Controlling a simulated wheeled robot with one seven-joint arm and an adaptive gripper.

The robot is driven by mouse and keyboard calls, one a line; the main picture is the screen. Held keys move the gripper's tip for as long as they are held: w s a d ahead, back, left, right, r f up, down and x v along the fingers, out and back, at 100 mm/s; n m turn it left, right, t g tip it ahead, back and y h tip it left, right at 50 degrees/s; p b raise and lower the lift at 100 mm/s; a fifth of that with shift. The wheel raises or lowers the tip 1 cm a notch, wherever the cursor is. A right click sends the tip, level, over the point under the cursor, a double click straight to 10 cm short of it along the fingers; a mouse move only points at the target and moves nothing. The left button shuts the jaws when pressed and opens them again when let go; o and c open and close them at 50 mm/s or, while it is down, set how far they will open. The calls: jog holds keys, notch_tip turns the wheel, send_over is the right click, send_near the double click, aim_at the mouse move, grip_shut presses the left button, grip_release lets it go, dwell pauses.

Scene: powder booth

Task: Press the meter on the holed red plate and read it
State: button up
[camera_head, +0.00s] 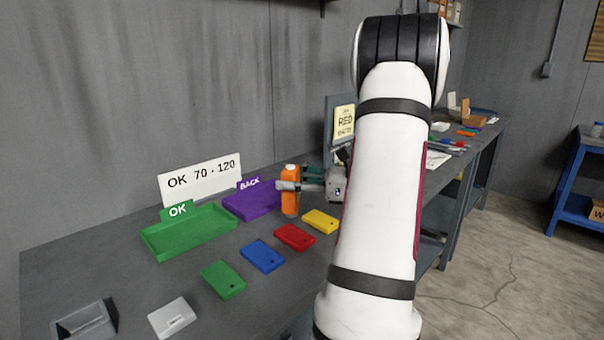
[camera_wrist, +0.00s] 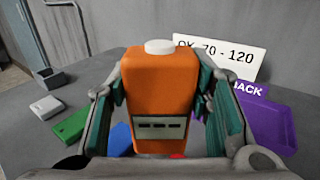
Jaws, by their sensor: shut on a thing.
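My gripper (camera_head: 300,184) is shut on the orange meter (camera_head: 290,196), a block with a white cap. The meter is upright between the fingers, and in the wrist view (camera_wrist: 158,85) its small display shows dashes. The red plate (camera_head: 294,237) lies flat on the bench with a small dark hole, in front of the meter in the head view. The meter's lower end appears just behind the plate; whether it touches the bench cannot be told. In the wrist view only a sliver of red shows below the meter.
Holed green (camera_head: 223,279), blue (camera_head: 262,255) and yellow (camera_head: 320,221) plates lie beside the red one. A green OK tray (camera_head: 192,247), a purple BACK tray (camera_head: 238,208), a white block (camera_head: 172,318) and a grey holder (camera_head: 96,325) share the bench. Signs read "OK 70 - 120" and "RED".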

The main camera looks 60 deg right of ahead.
aim_at(299, 201)
jog(key=shift+s+d, duration=0.1)
jog(key=shift+d, duration=0.25)
notch_tip(299, 201, down, 4)
jog(key=b, duration=0.4)
jog(key=shift+f, duration=0.25)
jog(key=shift+f+b, duration=0.3)
jog(key=shift+b, duration=0.15)
jog(key=shift+f, duration=0.45)
dwell(1.1)
jog(key=shift+r+p, duration=2.9)
jog(key=shift+r, duration=0.15)
